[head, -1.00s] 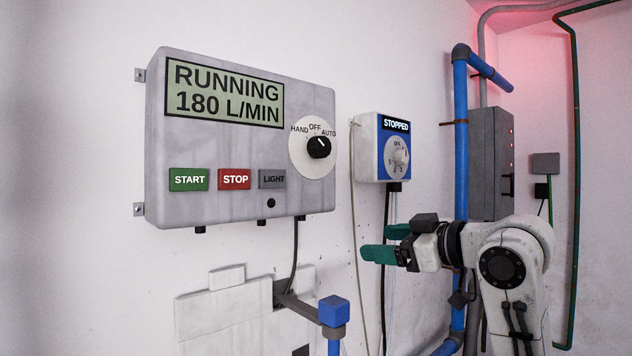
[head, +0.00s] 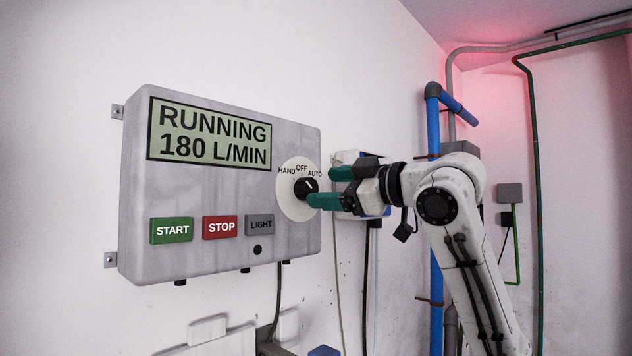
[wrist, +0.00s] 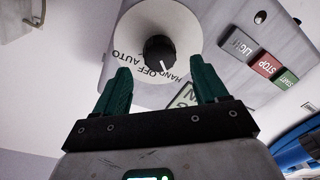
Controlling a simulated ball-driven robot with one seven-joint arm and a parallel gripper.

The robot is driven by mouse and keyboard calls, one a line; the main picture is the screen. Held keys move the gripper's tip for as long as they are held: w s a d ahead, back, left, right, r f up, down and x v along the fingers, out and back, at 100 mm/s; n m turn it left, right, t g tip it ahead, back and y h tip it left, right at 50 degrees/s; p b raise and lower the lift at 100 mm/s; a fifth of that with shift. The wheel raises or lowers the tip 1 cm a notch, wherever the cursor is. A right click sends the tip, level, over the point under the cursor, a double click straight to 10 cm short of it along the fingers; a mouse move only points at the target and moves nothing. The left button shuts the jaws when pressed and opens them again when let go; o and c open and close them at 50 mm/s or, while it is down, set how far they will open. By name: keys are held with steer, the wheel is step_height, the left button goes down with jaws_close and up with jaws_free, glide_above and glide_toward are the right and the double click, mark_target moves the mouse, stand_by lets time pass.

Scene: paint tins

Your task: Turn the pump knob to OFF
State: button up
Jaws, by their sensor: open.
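The pump knob (head: 306,187) is black, on a white round dial (head: 291,205) marked HAND, OFF and AUTO on the grey pump box (head: 200,195). The display (head: 209,134) reads RUNNING 180 L/MIN. My gripper (head: 319,187) is open, its green fingers pointing at the dial. In the wrist view the knob (wrist: 158,49) stands just beyond and between the fingertips (wrist: 163,69). I cannot tell whether a finger touches it.
The box also has a green START button (head: 172,230), a red STOP button (head: 220,227) and a grey LIGHT button (head: 260,224). A second, blue-and-white control box (head: 346,158) is mostly hidden behind my gripper. A blue pipe (head: 436,240) runs down the wall behind my arm.

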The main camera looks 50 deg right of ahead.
mark_target(312, 187)
steer(key=shift+w+a+p, duration=0.15)
steer(key=shift+w+p, duration=0.2)
steer(key=shift+w, duration=1.45)
steer(key=shift+c, duration=0.2)
steer(key=c, duration=1)
steer(key=shift+m, duration=0.3)
steer(key=m+p, duration=0.1)
steer(key=m, duration=0.2)
steer(key=shift+m, duration=0.4)
steer(key=m+p, duration=0.1)
steer(key=m, duration=0.1)
steer(key=m+p, duration=0.1)
steer(key=m, duration=0.2)
steer(key=shift+m+t+h, duration=0.3)
